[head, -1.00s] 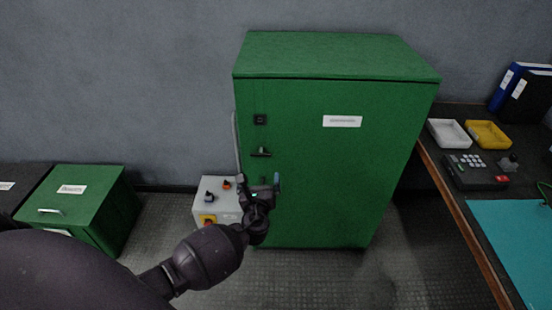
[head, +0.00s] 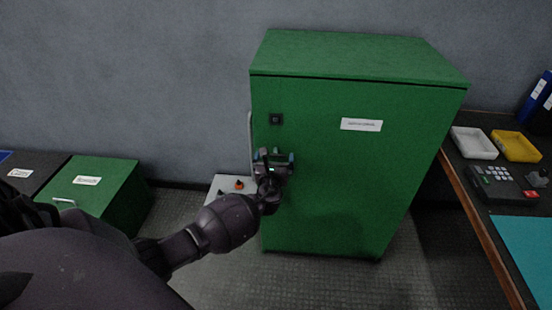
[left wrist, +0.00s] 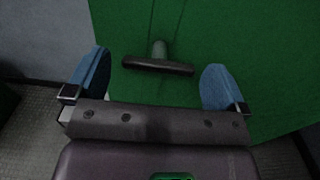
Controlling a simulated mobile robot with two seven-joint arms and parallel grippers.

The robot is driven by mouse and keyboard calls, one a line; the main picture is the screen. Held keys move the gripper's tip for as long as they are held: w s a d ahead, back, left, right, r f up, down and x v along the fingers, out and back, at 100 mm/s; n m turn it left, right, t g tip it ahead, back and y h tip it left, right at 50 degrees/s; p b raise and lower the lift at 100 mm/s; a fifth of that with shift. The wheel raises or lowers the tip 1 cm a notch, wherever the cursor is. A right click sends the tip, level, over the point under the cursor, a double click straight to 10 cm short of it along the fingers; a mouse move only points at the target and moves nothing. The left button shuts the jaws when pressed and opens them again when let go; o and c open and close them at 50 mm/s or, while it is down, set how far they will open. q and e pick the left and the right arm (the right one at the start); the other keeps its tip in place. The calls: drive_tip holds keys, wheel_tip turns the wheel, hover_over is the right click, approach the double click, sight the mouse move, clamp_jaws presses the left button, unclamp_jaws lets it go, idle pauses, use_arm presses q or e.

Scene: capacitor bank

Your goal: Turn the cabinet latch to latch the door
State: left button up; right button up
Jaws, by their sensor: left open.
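The green cabinet (head: 345,180) stands against the wall with its door front facing me; the door looks closed. The latch (left wrist: 158,65) is a dark T-shaped handle on the door, its bar lying nearly level in the left wrist view. In the head view the latch is hidden behind my left gripper (head: 274,158). My left gripper is open, and in the left wrist view its two blue fingertips (left wrist: 152,84) stand to either side of the latch bar. My right gripper is not in view.
A small black square fitting (head: 276,119) sits above the latch. A grey control box (head: 232,184) stands left of the cabinet, partly hidden by my arm. A low green box (head: 105,190) is further left. A workbench with white (head: 473,143) and yellow trays (head: 516,147) is right.

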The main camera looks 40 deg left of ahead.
use_arm(q)
drive_tip(key=shift+w+a, duration=0.3)
drive_tip(key=shift+w, duration=0.05)
drive_tip(key=c, duration=0.9)
